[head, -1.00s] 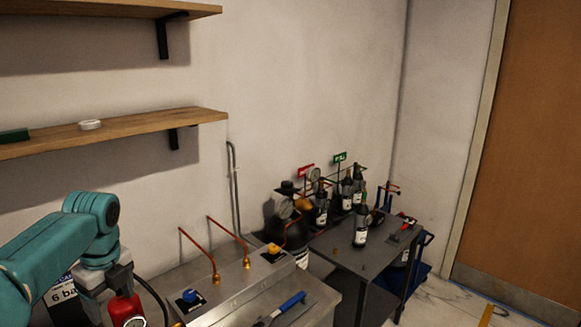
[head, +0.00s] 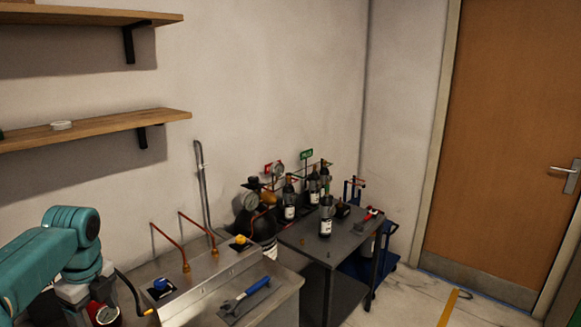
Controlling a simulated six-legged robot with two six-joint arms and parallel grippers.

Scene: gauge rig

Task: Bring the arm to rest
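My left arm (head: 50,246), teal, comes in from the left in the head view. Its grey wrist hangs down at the lower left, over the left end of the steel bench. My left gripper's fingers are not clearly seen. A red round part (head: 106,315) shows just below the wrist at the bottom edge; I cannot tell whether it is held. My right arm and gripper are not in view.
The steel bench (head: 275,295) bears copper pipes (head: 183,250), a blue knob (head: 160,284), a yellow knob (head: 240,240) and a blue-handled wrench (head: 246,293). A dark table (head: 312,245) with bottles stands beyond it. Wooden shelves (head: 100,130) hang above.

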